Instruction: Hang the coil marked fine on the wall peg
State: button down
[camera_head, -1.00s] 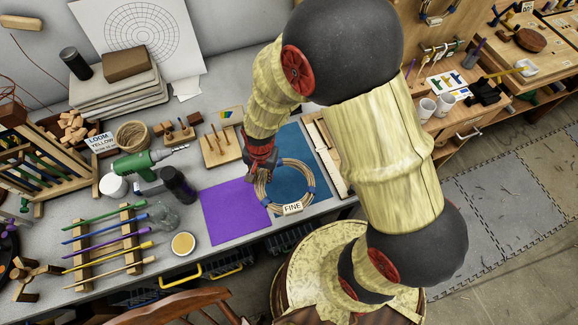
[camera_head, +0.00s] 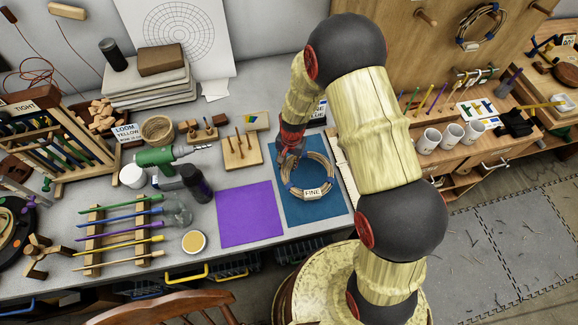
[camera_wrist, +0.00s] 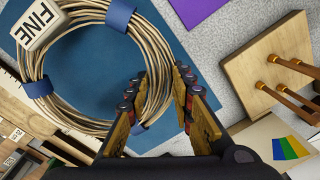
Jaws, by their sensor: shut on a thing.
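The coil marked FINE is a ring of tan cane (camera_head: 333,178) with blue ties and a white label. It appears over the blue mat (camera_head: 327,214) in the head view. My gripper (camera_head: 291,153) is at the coil's upper left side there. In the wrist view, the cane ring (camera_wrist: 30,70) runs between the fingers of my gripper (camera_wrist: 162,100), which is shut on its strands. I cannot tell whether the coil touches the mat. A bare wooden peg (camera_head: 427,17) sticks out of the wooden wall panel at the upper right; another peg (camera_head: 541,8) is farther right.
Another coil (camera_head: 478,25) with a label hangs on the panel between these pegs. White mugs (camera_head: 452,136) and upright sticks stand on the bench below. A purple sheet (camera_head: 249,215) lies left of the blue mat. A pegged wooden block (camera_head: 242,152) stands close left of my gripper.

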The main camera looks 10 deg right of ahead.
jog(key=shift+w+d+f, duration=0.1)
jog(key=shift+w+f, duration=0.2)
jog(key=shift+f, duration=0.05)
jog(key=shift+w+d+f, duration=0.1)
jog(key=shift+w+f, duration=0.05)
jog(key=shift+f, duration=0.7)
jog(key=shift+w+d+f, duration=0.1)
jog(key=shift+w+f, duration=0.05)
jog(key=shift+f, duration=0.7)
jog(key=shift+f, duration=0.1)
jog(key=c, duration=1.6)
grip_release()
jog(key=shift+o, duration=0.2)
